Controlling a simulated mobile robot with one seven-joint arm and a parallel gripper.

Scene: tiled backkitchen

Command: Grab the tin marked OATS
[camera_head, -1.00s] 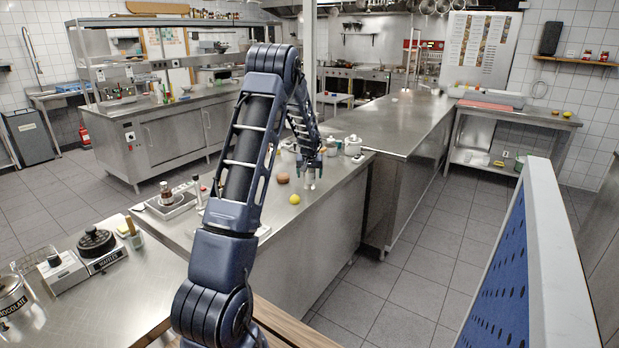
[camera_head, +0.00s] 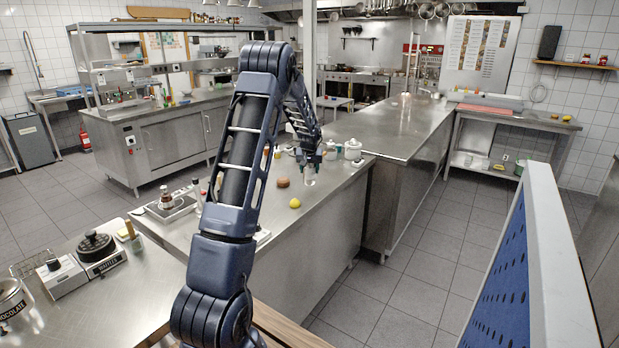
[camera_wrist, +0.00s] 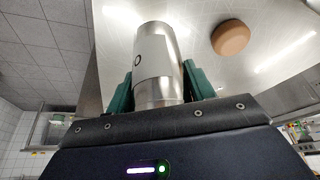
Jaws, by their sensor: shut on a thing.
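A silvery cylindrical tin (camera_wrist: 165,62) stands between the green fingers of my gripper (camera_wrist: 160,84) in the wrist view. A dark letter O shows at the left side of its pale label; the rest of the word is turned out of sight. The fingers are shut on the tin from both sides. In the head view my gripper (camera_head: 310,164) is over the far part of the middle steel counter, with the small tin (camera_head: 309,178) below the fingers. Whether the tin's base touches the counter is hard to tell.
A brown round thing (camera_head: 283,182) and a yellow lemon (camera_head: 294,203) lie on the counter (camera_head: 262,268) near the tin. White jars (camera_head: 352,150) stand behind and to the right. A blue panel (camera_head: 505,280) stands at the right.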

